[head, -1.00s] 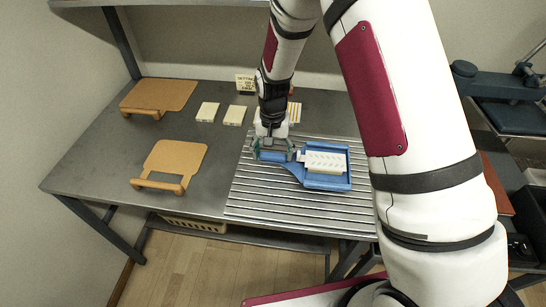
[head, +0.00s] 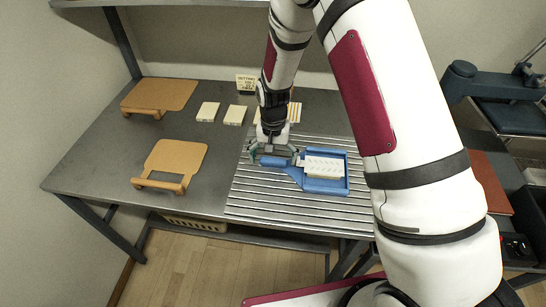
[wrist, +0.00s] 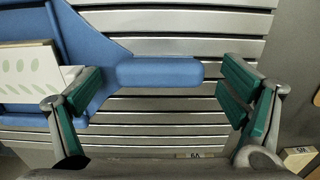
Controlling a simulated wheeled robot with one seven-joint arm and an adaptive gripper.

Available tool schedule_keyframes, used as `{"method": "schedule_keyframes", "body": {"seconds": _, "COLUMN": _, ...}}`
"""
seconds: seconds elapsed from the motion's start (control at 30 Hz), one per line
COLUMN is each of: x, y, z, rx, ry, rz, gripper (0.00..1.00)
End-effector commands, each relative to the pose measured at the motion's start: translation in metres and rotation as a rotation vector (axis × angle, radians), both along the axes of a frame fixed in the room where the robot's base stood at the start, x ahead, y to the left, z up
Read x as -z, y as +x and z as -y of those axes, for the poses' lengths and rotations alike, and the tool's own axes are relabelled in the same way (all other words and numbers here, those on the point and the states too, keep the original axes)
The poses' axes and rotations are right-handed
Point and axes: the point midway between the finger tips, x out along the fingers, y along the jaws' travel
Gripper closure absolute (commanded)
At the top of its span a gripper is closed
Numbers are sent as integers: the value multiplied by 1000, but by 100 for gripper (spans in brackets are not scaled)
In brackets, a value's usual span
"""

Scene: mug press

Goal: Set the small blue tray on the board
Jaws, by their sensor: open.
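The small blue tray (head: 340,184) lies on the slatted metal board (head: 252,202), its handle (head: 276,161) pointing left. A white patterned block (head: 322,166) lies in the tray. My gripper (head: 272,152) is over the handle end, open. In the wrist view the tray (wrist: 92,45) is at the left and its handle (wrist: 160,72) reaches between the two green-padded fingers of my gripper (wrist: 165,90). The right finger is clear of the handle's end; the left finger is close to the tray's side. Whether it touches cannot be told.
Two tan paddle boards (head: 160,95) (head: 177,158) lie on the grey table (head: 95,150) at the left. Small cream blocks (head: 208,111) (head: 235,115) stand behind the slatted board. A blue press (head: 500,85) is at the far right. The table between is clear.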

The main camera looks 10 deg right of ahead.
Motion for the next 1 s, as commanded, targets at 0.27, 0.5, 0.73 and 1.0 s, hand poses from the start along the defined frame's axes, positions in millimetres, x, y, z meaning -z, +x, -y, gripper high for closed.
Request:
{"method": "schedule_keyframes", "body": {"seconds": 0.27, "x": -21, "y": 1, "z": 0, "rx": 0, "ry": 1, "rz": 3, "gripper": 9}}
{"method": "schedule_keyframes", "body": {"seconds": 0.5, "x": -70, "y": 2, "z": 0, "rx": -1, "ry": 0, "rz": 5, "gripper": 9}}
{"method": "schedule_keyframes", "body": {"seconds": 0.73, "x": -107, "y": 1, "z": 0, "rx": 0, "ry": 0, "rz": 2, "gripper": 9}}
{"method": "schedule_keyframes", "body": {"seconds": 1.0, "x": -122, "y": 0, "z": 0, "rx": 0, "ry": 0, "rz": 0, "gripper": 9}}
